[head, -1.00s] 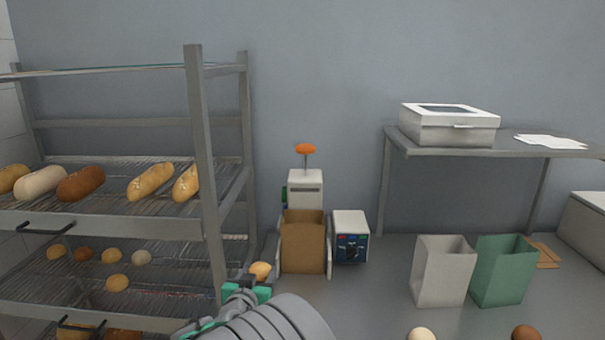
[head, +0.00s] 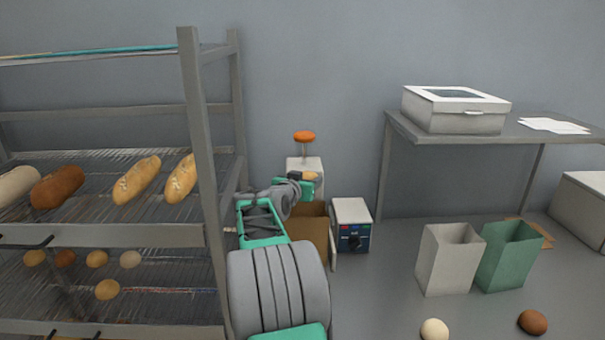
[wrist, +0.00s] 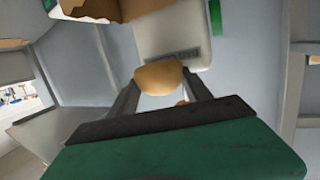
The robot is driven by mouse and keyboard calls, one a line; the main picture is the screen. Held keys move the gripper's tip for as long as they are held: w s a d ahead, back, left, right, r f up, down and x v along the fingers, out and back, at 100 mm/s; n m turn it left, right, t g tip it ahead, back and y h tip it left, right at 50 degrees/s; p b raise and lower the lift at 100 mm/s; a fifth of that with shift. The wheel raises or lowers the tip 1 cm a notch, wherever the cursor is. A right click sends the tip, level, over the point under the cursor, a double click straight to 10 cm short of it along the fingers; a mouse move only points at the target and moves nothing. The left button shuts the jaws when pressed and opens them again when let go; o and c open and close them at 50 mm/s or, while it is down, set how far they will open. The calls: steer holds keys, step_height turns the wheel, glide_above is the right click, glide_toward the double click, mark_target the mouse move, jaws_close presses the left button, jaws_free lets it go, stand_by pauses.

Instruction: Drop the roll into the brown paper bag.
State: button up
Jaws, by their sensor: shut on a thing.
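My gripper (head: 306,180) is shut on a small golden-brown roll (head: 310,176), raised in front of the white machine. In the wrist view the roll (wrist: 158,76) sits between the two dark fingers. The brown paper bag (head: 319,240) stands upright on the counter below the gripper, in front of the machine; my arm hides its left part and much of its opening. Brown paper, likely the bag (wrist: 120,10), shows at the top of the wrist view. The roll is apart from the bag in the head view.
A white-and-blue control box (head: 351,224) stands close right of the bag. The white machine (head: 304,164) with an orange knob is behind it. A bread rack (head: 205,150) rises at left. A grey bag (head: 447,262) and a green bag (head: 509,258) stand further right, with loose rolls in front.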

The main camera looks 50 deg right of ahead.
steer(key=shift+f, duration=1.55)
steer(key=o, duration=1.4)
steer(key=b+v, duration=0.2)
steer(key=v, duration=0.6)
steer(key=shift+b, duration=0.35)
steer(key=shift+d, duration=0.1)
